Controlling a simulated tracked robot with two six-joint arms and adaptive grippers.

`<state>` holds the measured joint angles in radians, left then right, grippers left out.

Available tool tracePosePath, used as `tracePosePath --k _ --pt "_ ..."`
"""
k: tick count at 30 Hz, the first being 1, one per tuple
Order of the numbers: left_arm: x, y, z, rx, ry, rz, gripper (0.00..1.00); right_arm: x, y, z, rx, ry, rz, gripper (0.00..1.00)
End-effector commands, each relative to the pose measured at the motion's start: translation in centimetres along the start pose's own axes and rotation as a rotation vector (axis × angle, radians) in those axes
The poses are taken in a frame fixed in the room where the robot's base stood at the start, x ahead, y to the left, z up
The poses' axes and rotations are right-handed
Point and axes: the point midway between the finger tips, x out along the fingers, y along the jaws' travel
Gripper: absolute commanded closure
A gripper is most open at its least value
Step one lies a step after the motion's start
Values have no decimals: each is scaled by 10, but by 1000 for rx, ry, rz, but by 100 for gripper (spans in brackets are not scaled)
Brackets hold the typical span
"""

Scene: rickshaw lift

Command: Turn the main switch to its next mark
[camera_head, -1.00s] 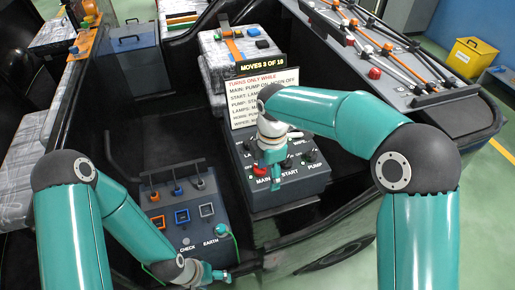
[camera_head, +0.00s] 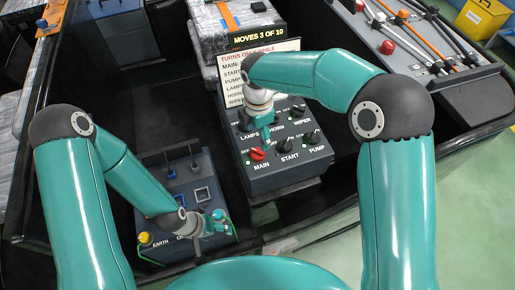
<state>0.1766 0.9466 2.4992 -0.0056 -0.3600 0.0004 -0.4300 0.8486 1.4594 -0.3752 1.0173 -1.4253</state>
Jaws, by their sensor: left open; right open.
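The main switch (camera_head: 257,154) is a red knob at the near left corner of a dark grey switch box (camera_head: 290,182), above the label MAIN. Black knobs for START (camera_head: 289,145), PUMP (camera_head: 313,137) and others share its sloping face. My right gripper (camera_head: 266,143) points down over the box, just behind and right of the red knob. It is open and seems apart from the knob, though the small gap is hard to judge. My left gripper (camera_head: 219,214) is open over the right side of a lower box (camera_head: 185,222). The red knob's exact mark is too small to read.
A sign (camera_head: 262,58) behind the switch box reads MOVES 3 OF 10, partly hidden by my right arm. A yellow knob (camera_head: 145,238) labelled EARTH and a green cable are on the lower box. A rack of rods (camera_head: 415,45) stands at the right.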

Motion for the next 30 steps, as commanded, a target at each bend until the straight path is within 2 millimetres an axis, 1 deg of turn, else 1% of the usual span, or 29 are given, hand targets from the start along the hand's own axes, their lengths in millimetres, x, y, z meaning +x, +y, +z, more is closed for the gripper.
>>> tracePosePath --k 1,6,9,12,18,26,30 --pt "-1 0 0 0 0 0 30 12 -1 0 -1 0 -6 30" --pt "-4 1 0 0 0 0 30 47 -1 0 0 1 -5 30" --pt "-5 2 0 0 1 0 30 63 -1 -1 0 2 -3 30" --pt "-6 2 0 0 1 0 30 75 0 0 0 0 -2 30" --pt "-6 2 0 0 1 0 30 85 0 0 1 1 0 30" --pt "-6 2 0 0 1 0 30 86 0 0 1 1 0 30" --pt "-6 2 0 0 1 0 30 86 0 0 1 1 0 53"
